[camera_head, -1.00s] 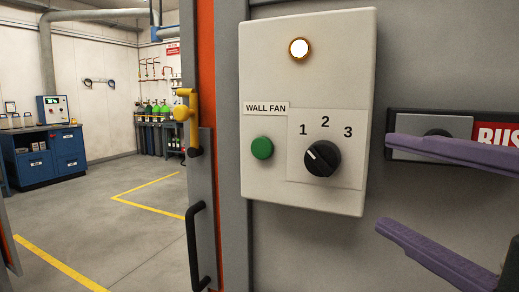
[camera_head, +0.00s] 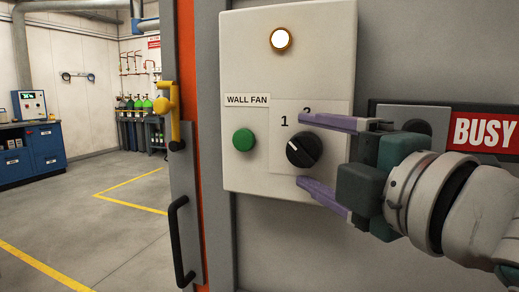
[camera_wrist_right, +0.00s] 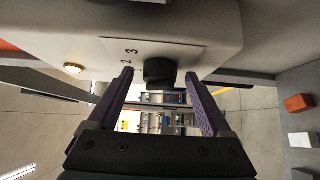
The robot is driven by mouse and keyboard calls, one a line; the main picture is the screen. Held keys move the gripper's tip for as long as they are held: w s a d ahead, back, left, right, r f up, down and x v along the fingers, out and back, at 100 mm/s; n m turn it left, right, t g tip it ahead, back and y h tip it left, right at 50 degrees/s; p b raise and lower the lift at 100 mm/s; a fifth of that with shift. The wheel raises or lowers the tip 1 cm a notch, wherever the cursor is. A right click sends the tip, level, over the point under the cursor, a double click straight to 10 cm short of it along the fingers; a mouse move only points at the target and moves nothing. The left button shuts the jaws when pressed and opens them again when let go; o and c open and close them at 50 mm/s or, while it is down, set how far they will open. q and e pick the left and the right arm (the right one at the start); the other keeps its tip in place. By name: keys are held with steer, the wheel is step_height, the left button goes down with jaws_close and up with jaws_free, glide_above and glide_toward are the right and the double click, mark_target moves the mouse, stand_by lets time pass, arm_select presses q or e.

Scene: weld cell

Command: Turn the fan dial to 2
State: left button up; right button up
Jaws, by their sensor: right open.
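The black fan dial (camera_head: 304,150) is on the white wall fan box (camera_head: 240,60). Its white pointer line tilts up and left, toward the 1. The label 2 is partly covered by my upper finger and the 3 is hidden in the head view. My right gripper (camera_head: 301,151) is open, with one purple finger above the dial and one below it. In the right wrist view the dial (camera_wrist_right: 160,72) lies between the two spread fingertips, with a gap on each side. My left gripper is not in view.
A green button (camera_head: 244,140) sits left of the dial, and a lit round lamp (camera_head: 281,39) is above. A red BUSY sign (camera_head: 484,131) is to the right. A yellow latch (camera_head: 168,97) and black door handle (camera_head: 179,240) stand to the left.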

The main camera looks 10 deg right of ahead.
jaws_close()
steer(key=shift+f+b, duration=0.25)
steer(key=shift+b, duration=0.35)
steer(key=m+t+b, duration=0.2)
steer(key=b, duration=0.2)
steer(key=m+t+h+b, duration=0.1)
steer(key=m+t+b, duration=0.1)
steer(key=b, duration=0.3)
steer(key=f+m+t+b, duration=0.1)
steer(key=m+b, duration=0.2)
steer(key=b, duration=0.2)
steer(key=shift+w+a+f+m+t+h, duration=0.1)
steer(key=shift+w+a+m+t+h, duration=0.05)
steer(key=shift+m+t+h, duration=0.2)
steer(key=shift+r+m+t+h+b, duration=0.2)
steer(key=shift+m+t+h+b, duration=0.15)
steer(key=shift+m+h+b, duration=0.5)
jaws_free()
